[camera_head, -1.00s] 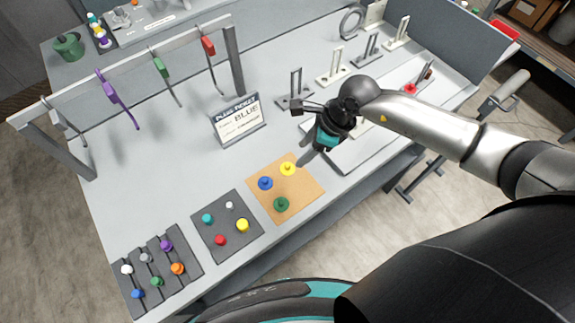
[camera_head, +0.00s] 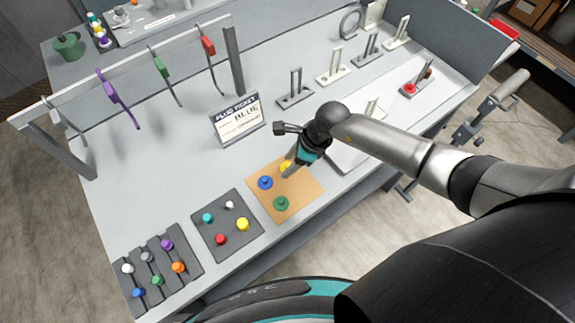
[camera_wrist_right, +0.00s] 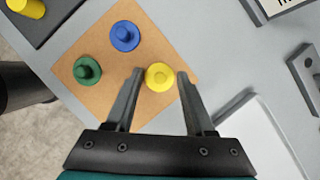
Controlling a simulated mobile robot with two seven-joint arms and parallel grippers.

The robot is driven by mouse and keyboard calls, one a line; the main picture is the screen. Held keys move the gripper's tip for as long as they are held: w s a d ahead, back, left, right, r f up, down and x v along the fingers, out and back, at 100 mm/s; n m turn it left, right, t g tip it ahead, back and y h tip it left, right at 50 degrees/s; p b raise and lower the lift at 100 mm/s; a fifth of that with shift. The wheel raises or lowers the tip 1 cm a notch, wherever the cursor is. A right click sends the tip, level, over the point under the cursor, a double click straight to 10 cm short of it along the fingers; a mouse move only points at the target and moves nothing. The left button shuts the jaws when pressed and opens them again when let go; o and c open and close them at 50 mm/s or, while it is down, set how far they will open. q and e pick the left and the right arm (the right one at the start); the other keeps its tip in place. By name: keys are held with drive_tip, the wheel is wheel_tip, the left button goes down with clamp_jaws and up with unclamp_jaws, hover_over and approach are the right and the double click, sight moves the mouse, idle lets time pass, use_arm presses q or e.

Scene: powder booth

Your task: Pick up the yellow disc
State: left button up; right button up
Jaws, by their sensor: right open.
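The yellow disc (camera_wrist_right: 160,77) lies on the tan square mat (camera_wrist_right: 103,51), near one of its corners. In the right wrist view it sits between the two open fingers of my right gripper (camera_wrist_right: 158,79), with gaps on both sides. I cannot tell whether the fingers are down at the disc's height. In the head view my right gripper (camera_head: 288,171) is over the mat's far edge and partly hides the yellow disc (camera_head: 284,166). A blue disc (camera_head: 265,182) and a green disc (camera_head: 281,204) lie on the same mat. My left gripper is not in view.
A dark grey board (camera_head: 205,227) with several coloured plugs, including a yellow one (camera_head: 243,224), is left of the mat. A slotted rack (camera_head: 150,275) is farther left. The plug ticket sign (camera_head: 237,121) stands behind. A hook rail (camera_head: 130,67) is at back left.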

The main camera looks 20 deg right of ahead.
drive_tip(key=shift+c, duration=0.3)
clamp_jaws()
idle(0.5)
